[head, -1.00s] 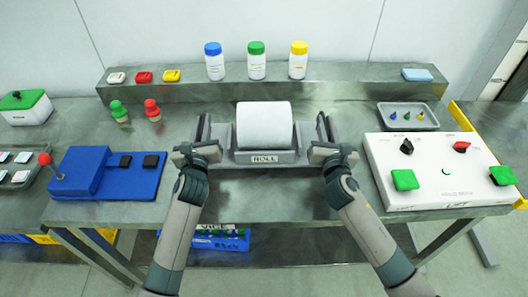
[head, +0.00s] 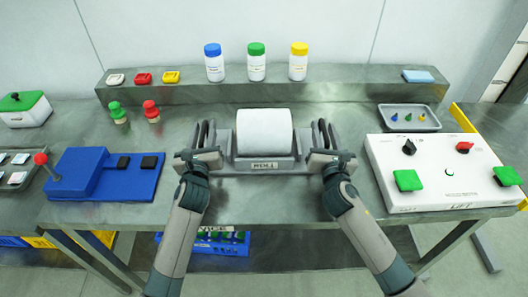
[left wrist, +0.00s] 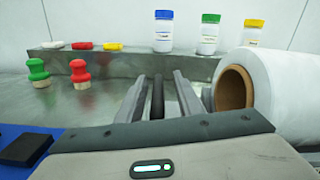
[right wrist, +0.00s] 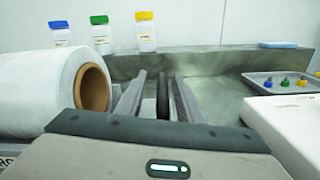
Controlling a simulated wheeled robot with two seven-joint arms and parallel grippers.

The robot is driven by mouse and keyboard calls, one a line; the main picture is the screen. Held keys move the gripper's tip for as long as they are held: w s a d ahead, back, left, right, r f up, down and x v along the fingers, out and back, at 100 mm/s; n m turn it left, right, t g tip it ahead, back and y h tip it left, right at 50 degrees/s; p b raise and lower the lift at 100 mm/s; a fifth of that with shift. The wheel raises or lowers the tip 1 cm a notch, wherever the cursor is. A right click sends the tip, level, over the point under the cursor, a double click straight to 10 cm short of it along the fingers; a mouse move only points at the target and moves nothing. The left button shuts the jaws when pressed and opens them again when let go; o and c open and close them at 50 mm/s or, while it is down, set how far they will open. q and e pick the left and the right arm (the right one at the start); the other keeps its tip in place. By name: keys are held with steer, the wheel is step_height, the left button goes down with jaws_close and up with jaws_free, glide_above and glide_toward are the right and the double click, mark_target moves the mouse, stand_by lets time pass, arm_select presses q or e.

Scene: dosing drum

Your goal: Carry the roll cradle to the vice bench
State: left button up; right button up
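The grey roll cradle (head: 222,168) with a label on its front holds a white roll (head: 264,132) on the steel bench. The roll also shows in the left wrist view (left wrist: 275,85) and right wrist view (right wrist: 35,90). My left gripper (head: 205,135) is at the cradle's left end, its two fingers apart on either side of a dark upright bar (left wrist: 157,97). My right gripper (head: 324,135) is at the right end, fingers likewise apart around a dark bar (right wrist: 163,95). Gaps show beside both bars. I cannot identify a vice bench.
A blue joystick panel (head: 100,175) lies left and a white button box (head: 435,175) right. A back shelf (head: 340,85) carries bottles. Red and green stamps (head: 152,112) and a small tray (head: 408,117) flank the cradle. A blue crate labelled VICE (head: 205,246) is below.

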mark_target(201, 146)
arm_select(q)
steer(key=shift+a+f, duration=0.1)
arm_select(e)
steer(key=shift+w+f, duration=0.1)
arm_select(q)
steer(key=shift+s, duration=0.2)
arm_select(e)
steer(key=shift+d, duration=0.1)
arm_select(q)
steer(key=s, duration=1.1)
steer(key=shift+s+d, duration=0.3)
steer(key=shift+s, duration=0.05)
arm_select(e)
steer(key=s, duration=1.2)
steer(key=shift+d, duration=0.25)
